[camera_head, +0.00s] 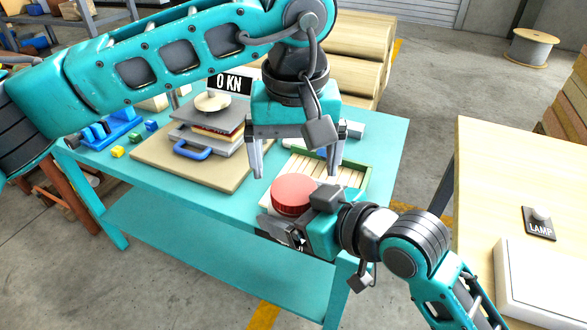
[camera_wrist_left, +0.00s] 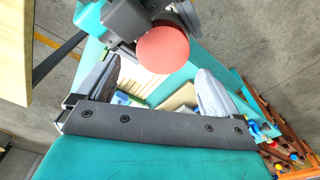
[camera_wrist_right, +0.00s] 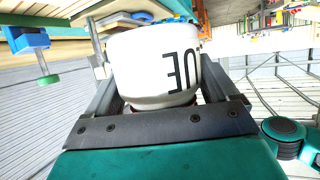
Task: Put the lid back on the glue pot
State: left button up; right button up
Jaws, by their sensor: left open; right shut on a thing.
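The red lid (camera_head: 293,194) is at the top of the white glue pot near the front edge of the teal table. It also shows from above in the left wrist view (camera_wrist_left: 163,51). The white pot (camera_wrist_right: 150,65), with part of its black lettering upside down, fills the space between my right fingers. My right gripper (camera_head: 292,218) is shut on the pot. Its dark fingers hide much of the pot in the head view. My left gripper (camera_head: 297,168) is open and empty, pointing down above and just behind the lid. I cannot tell whether the lid is fully seated.
A green-edged tray of pale slats (camera_head: 333,168) lies behind the pot. A wooden table (camera_head: 480,190) stands at the right.

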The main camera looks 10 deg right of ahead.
pick_arm(q)
jog(key=shift+r, duration=0.85)
jog(key=shift+c, duration=0.3)
